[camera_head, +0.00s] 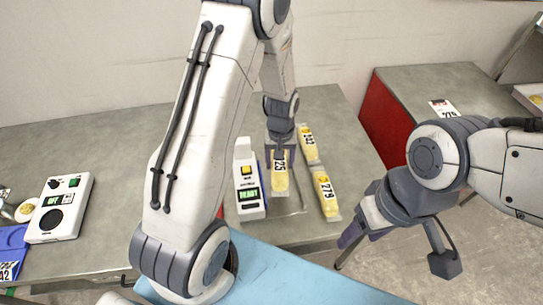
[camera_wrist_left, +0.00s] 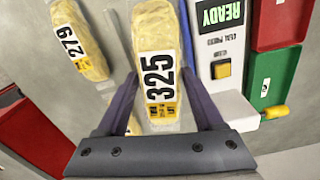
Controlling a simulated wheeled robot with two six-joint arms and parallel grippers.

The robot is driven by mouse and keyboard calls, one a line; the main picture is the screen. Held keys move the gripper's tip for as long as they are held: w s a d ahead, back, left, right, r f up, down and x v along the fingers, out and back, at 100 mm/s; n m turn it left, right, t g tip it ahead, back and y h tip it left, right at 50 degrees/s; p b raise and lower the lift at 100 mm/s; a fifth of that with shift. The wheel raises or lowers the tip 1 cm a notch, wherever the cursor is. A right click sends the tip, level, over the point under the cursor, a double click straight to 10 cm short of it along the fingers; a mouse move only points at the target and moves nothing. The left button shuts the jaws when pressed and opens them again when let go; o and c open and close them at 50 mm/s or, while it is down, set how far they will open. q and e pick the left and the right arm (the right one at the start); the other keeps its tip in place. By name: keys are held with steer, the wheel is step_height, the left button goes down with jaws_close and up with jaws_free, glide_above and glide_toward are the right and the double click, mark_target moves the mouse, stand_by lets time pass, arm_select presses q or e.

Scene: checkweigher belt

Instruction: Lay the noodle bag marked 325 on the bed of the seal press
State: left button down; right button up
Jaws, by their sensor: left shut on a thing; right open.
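The noodle bag marked 325 (camera_head: 281,184) is yellow with a white label; it also shows in the left wrist view (camera_wrist_left: 158,62). My left gripper (camera_head: 280,152) is shut on it, with one finger on each side in the left wrist view (camera_wrist_left: 163,105). The seal press (camera_head: 248,178) is a white unit with a yellow button and a green READY display, just left of the bag; it also shows in the left wrist view (camera_wrist_left: 222,45). Its bed is mostly hidden under the bag; I cannot tell whether the bag touches it. My right gripper (camera_head: 350,240) is open, away to the right.
Bags marked 242 (camera_head: 309,143) and 279 (camera_head: 326,195) lie right of the held bag. A white unit with a display (camera_head: 60,207) and a blue tray (camera_head: 10,245) are at far left. A red-sided counter (camera_head: 385,118) stands at right. Grey tabletop behind is clear.

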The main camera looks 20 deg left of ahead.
arm_select(q)
steer(key=shift+w+r+n, duration=0.15)
steer(key=shift+w+n, duration=0.45)
steer(key=shift+n, duration=0.3)
step_height(320, 180, down, 10)
steer(key=b, duration=0.7)
steer(key=shift+r+b, duration=0.2)
steer(key=shift+b, duration=0.1)
jaws_free()
steer(key=shift+r, duration=0.1)
step_height(320, 180, up, 9)
steer(key=p, duration=0.7)
steer(key=shift+p, duration=0.3)
